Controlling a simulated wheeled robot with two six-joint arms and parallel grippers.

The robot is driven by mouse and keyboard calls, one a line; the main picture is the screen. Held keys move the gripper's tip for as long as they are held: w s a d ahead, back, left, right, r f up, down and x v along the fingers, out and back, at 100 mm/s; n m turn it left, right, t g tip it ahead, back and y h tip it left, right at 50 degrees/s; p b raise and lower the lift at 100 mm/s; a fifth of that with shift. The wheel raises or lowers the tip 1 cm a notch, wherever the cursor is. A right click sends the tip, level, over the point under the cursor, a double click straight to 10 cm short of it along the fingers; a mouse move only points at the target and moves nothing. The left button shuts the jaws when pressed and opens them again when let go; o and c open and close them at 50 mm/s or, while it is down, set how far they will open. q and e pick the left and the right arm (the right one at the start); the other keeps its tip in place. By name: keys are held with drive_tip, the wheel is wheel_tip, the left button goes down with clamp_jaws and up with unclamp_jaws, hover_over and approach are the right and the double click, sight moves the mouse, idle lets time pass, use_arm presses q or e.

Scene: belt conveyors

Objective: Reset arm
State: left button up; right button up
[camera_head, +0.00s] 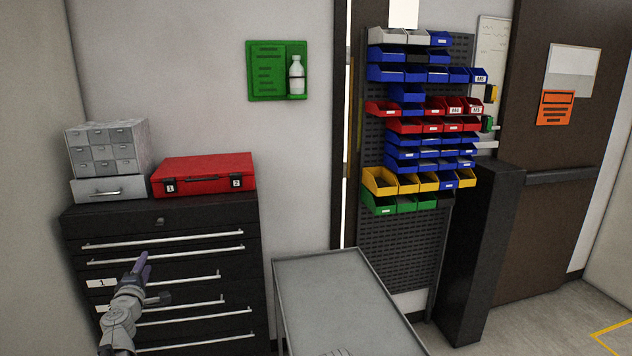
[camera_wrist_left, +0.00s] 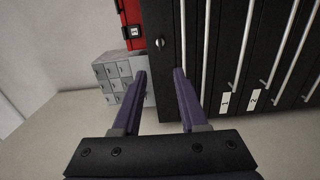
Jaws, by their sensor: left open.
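My left gripper (camera_head: 140,267) is raised in front of the black drawer cabinet (camera_head: 195,219) at the lower left of the head view. In the left wrist view its two purple fingers (camera_wrist_left: 160,88) stand apart with nothing between them. The cabinet has several drawers with long silver handles and shows in the wrist view beyond the fingers, turned on its side. I cannot tell how close the fingertips are to the drawer fronts. My right gripper does not show in either view.
A red case (camera_head: 203,175) and a grey small-drawer unit (camera_head: 107,148) stand on the cabinet. A grey metal table (camera_head: 335,290) is to its right. A rack of coloured bins (camera_head: 420,125) and a black pillar (camera_head: 478,255) stand farther right. Open floor (camera_head: 555,325) shows at the lower right.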

use_arm(q)
drive_tip(key=s+d+f+m+g+h+b, duration=0.15)
drive_tip(key=d+f+m+h, duration=0.3)
drive_tip(key=d, duration=0.65)
drive_tip(key=s+d+f+m+g+h, duration=0.2)
drive_tip(key=d+f+m+g+h, duration=0.3)
drive_tip(key=d, duration=0.7)
drive_tip(key=s+d+f+m+g+h+b, duration=0.1)
drive_tip(key=d+f+m, duration=0.4)
drive_tip(key=d, duration=0.6)
drive_tip(key=s+d+f+m+g+y+b, duration=0.1)
drive_tip(key=s+d+f+m+g, duration=0.25)
drive_tip(key=s, duration=0.25)
drive_tip(key=s+d+f+m+g+y+b, duration=0.1)
drive_tip(key=s+d+f+m+g, duration=0.2)
drive_tip(key=s+d+f, duration=0.25)
drive_tip(key=s+a+f+m+g+y, duration=0.1)
drive_tip(key=s+f+g+y, duration=0.1)
drive_tip(key=s, duration=0.5)
drive_tip(key=s+a+f+m+g+y, duration=0.1)
drive_tip(key=s+m+g+y, duration=0.1)
drive_tip(key=s+y, duration=0.2)
drive_tip(key=s+b, duration=0.1)
drive_tip(key=s, duration=0.2)
drive_tip(key=shift+a+f, duration=0.15)
drive_tip(key=shift+f, duration=0.25)
